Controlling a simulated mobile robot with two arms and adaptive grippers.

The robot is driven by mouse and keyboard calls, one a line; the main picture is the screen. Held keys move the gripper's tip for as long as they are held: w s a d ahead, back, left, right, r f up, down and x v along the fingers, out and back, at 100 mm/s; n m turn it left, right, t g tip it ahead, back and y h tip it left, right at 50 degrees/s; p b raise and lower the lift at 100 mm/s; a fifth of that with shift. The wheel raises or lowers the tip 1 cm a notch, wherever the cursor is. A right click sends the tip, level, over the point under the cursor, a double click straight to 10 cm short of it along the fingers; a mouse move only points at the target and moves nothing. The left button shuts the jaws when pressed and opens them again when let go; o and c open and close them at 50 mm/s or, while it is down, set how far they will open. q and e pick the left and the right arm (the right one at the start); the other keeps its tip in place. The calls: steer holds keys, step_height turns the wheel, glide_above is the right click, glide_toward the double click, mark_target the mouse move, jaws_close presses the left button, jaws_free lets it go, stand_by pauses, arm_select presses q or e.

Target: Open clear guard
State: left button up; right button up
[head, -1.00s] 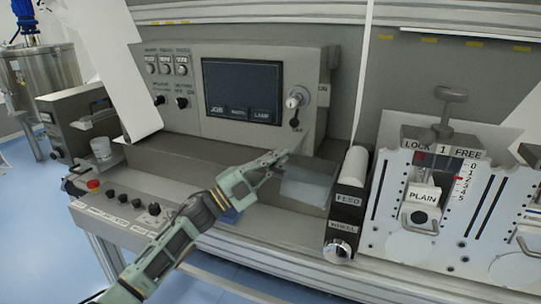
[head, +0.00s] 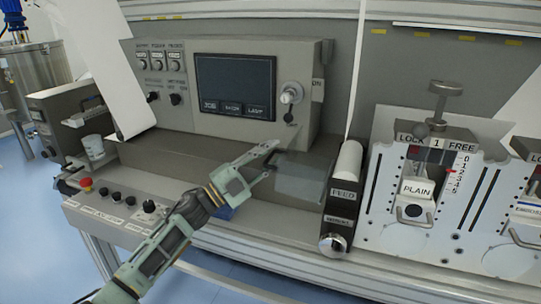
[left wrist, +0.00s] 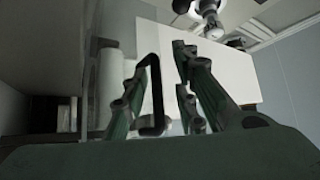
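The clear guard (head: 303,172) is a see-through panel low on the machine front, left of the feed roller. My left gripper (head: 268,154) is at the guard's left end in the head view. In the left wrist view, a dark bracket-shaped handle (left wrist: 154,95) stands between the fingers of my left gripper (left wrist: 158,80). These fingers are apart, and I see no clear contact with the handle. Part of the guard's left end is hidden behind the gripper. My right gripper is not in view.
The control panel with a dark screen (head: 235,87) rises behind the guard. The feed roller (head: 347,162) and wheel knob (head: 333,243) stand right of it.

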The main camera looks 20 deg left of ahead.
arm_select(q)
steer(key=shift+s+a+f, duration=0.2)
steer(key=shift+s+f, duration=0.05)
steer(key=v, duration=1.1)
steer(key=shift+a, duration=0.15)
steer(key=shift+s+r, duration=0.1)
